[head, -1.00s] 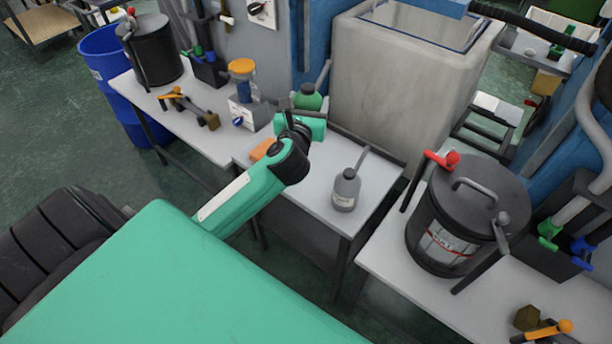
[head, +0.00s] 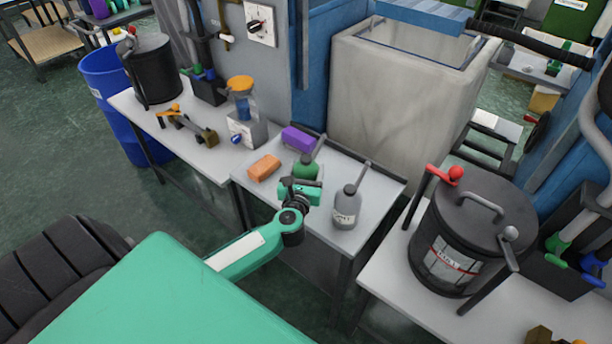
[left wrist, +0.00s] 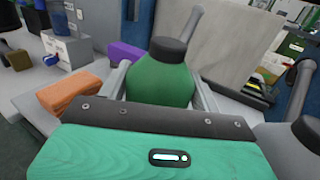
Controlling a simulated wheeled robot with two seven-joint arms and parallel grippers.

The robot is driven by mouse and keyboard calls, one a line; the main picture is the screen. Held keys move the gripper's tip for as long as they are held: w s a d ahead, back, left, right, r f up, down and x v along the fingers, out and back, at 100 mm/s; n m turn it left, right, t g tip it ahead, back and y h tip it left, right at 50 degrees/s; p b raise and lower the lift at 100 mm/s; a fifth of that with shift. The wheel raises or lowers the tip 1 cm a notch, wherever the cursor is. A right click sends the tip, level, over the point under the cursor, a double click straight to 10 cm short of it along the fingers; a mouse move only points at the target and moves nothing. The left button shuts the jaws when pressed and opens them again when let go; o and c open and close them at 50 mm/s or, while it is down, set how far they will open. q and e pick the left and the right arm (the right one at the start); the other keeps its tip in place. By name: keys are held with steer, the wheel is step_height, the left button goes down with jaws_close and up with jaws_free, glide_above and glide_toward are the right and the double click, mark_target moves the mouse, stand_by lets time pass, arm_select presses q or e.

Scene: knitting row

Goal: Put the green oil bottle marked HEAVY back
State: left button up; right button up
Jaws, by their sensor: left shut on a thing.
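The green oil bottle (head: 305,168) has a dark cap and a grey spout. It is upright over the small table (head: 378,183), between the purple block and the grey bottle; I cannot tell whether its base touches the top. My left gripper (head: 301,184) is shut on it from the near side. In the left wrist view the green bottle (left wrist: 160,82) fills the space between the two grey fingers (left wrist: 160,88). Its lower part and any HEAVY marking are hidden. My right gripper is not in view.
A grey bottle (head: 347,207) stands close on the right. An orange block (head: 264,167) and a purple block (head: 298,139) lie to the left and behind. A concrete tank (head: 400,97) stands behind the table. A black lidded drum (head: 460,240) stands at the right.

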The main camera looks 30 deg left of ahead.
arm_select(q)
steer(key=shift+f, duration=0.85)
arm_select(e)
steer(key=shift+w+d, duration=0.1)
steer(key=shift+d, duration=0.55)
arm_select(q)
steer(key=shift+f, duration=0.15)
steer(key=o, duration=1.2)
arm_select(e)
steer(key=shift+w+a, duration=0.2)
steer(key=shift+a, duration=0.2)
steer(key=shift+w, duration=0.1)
